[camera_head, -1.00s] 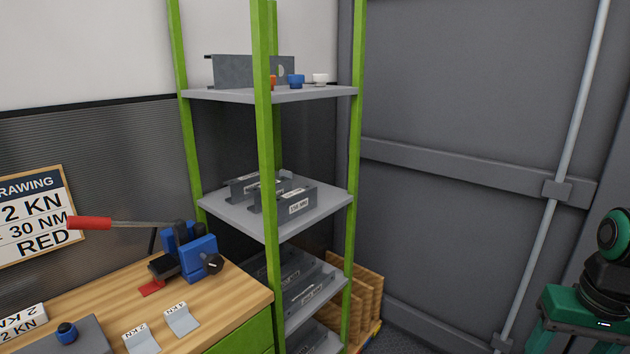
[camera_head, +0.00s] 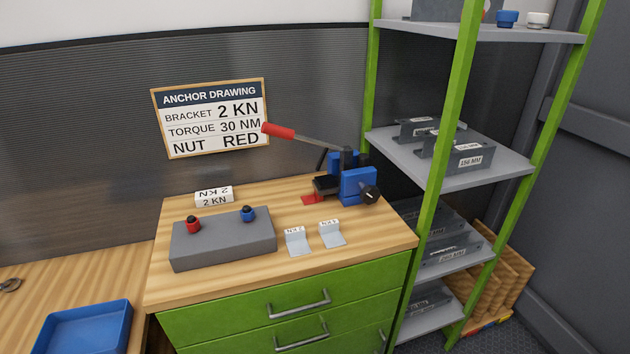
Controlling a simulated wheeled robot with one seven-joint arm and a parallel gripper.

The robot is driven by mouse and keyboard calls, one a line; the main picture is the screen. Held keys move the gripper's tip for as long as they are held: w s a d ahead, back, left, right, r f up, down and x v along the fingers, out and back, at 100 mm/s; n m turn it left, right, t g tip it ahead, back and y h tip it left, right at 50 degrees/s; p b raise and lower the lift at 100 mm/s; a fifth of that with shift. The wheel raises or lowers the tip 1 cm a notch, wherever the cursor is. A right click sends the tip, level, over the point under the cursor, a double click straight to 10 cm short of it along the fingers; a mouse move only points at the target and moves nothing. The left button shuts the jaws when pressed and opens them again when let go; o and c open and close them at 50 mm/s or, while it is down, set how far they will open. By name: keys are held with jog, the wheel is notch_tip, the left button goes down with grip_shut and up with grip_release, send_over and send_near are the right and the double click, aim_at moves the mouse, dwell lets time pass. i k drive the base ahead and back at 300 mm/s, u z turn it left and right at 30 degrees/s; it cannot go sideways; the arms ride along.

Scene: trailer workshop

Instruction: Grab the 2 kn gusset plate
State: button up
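Two small bent grey plates with white label faces stand on the wooden bench top, side by side in front of the blue press. The left plate (camera_head: 297,243) has a label that reads 2 KN in the earlier frame; its print is too small to read surely now. The right plate (camera_head: 332,235) has a label I cannot read surely. A white block marked 2 KN (camera_head: 213,197) sits behind the grey block. My gripper is not in view.
A blue lever press (camera_head: 357,186) with a red handle stands behind the plates. A grey block (camera_head: 222,244) with red and blue knobs is left of them. Green shelving (camera_head: 445,165) rises at right. A blue tray (camera_head: 85,325) lies lower left.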

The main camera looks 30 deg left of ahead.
aim_at(297, 243)
jog(key=u, duration=3.4)
jog(key=k, duration=0.45)
jog(key=z, duration=1.7)
